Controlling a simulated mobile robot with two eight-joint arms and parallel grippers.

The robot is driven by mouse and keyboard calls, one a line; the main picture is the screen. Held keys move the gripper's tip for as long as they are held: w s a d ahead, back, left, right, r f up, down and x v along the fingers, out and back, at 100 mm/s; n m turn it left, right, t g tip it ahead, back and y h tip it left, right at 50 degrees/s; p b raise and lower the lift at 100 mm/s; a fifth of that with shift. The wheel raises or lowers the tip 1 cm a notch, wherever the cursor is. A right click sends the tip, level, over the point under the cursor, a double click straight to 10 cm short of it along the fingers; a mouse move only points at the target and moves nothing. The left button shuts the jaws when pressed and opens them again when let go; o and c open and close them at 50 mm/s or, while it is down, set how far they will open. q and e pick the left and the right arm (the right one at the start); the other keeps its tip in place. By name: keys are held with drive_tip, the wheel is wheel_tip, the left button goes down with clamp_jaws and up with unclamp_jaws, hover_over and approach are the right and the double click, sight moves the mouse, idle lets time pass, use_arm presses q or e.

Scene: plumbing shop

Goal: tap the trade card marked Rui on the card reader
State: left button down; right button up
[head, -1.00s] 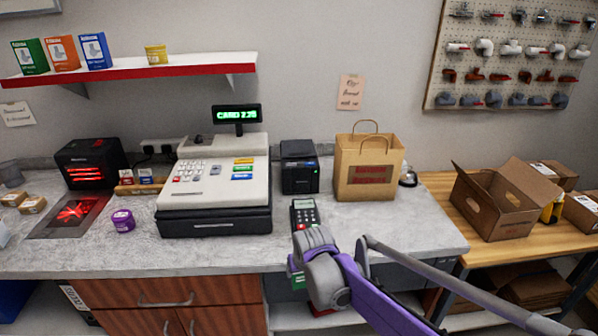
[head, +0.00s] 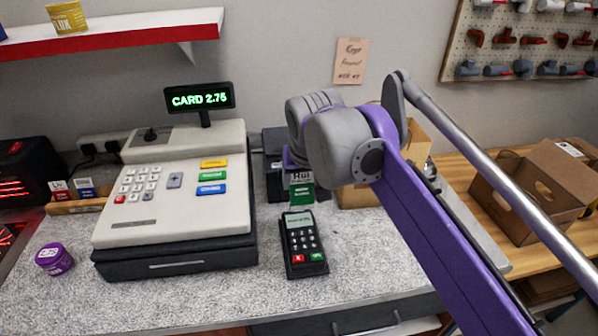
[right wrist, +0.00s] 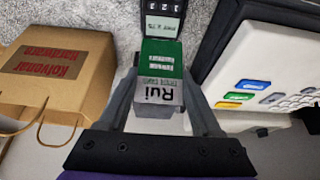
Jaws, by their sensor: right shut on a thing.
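The trade card marked Rui (head: 301,188) is green and white and shows its name in the head view. It also shows upside down in the right wrist view (right wrist: 161,64). My right gripper (right wrist: 163,88) is shut on the card's white end, its fingers on either side. In the head view the arm largely hides this gripper. The dark card reader (head: 304,256) lies on the counter with its small lit screen towards the card. The card appears just beyond the screen end; I cannot tell whether they touch. My left gripper is not in view.
The cash register (head: 178,190) stands left of the reader, its display (head: 199,97) reading CARD 2.75. A black box (head: 273,177) stands behind the card. A paper bag (right wrist: 60,75) is partly behind my arm. The counter in front of the reader is clear.

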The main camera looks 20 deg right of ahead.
drive_tip(key=shift+w+f+b, duration=0.25)
drive_tip(key=shift+f+b, duration=0.2)
drive_tip(key=shift+f, duration=0.2)
drive_tip(key=b, duration=0.4)
hover_over(298, 217)
wheel_tip(298, 217, down, 6)
drive_tip(key=shift+r, duration=0.2)
drive_tip(key=shift+f+b, duration=0.55)
drive_tip(key=shift+f, duration=0.4)
drive_tip(key=shift+f, duration=0.75)
drive_tip(key=shift+r, duration=0.2)
drive_tip(key=shift+r+p, duration=0.75)
drive_tip(key=shift+r, duration=0.15)
